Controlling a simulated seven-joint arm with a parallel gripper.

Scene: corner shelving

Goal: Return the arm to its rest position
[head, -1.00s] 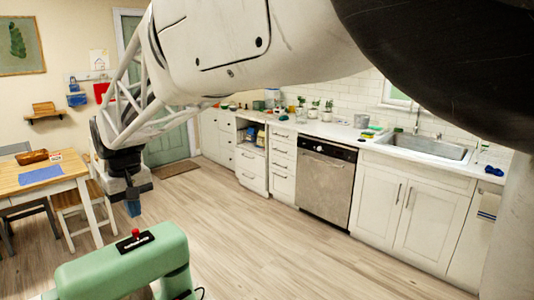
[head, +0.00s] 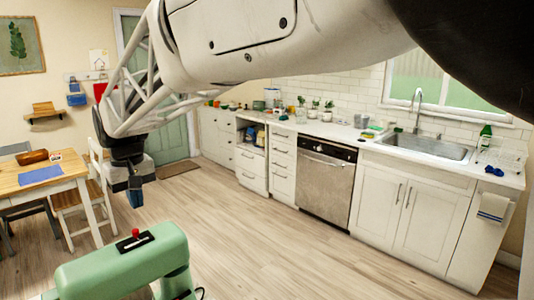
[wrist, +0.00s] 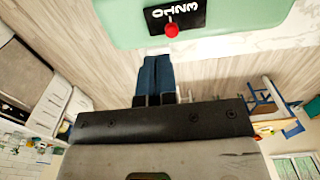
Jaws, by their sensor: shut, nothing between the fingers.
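My gripper (head: 135,198) hangs at the end of my white arm on the left of the head view, its blue fingers pointing down over open floor. In the wrist view the two blue fingers (wrist: 157,76) lie side by side, closed with nothing between them. My upper arm links cross the top of the head view and hide part of the room.
A wooden table (head: 70,170) with a blue mat (head: 40,175) stands at the left, with a chair (head: 95,195) beside it. White cabinets (head: 420,208), a dishwasher (head: 325,180) and a sink (head: 425,147) line the far wall. The wooden floor (head: 260,235) between is clear.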

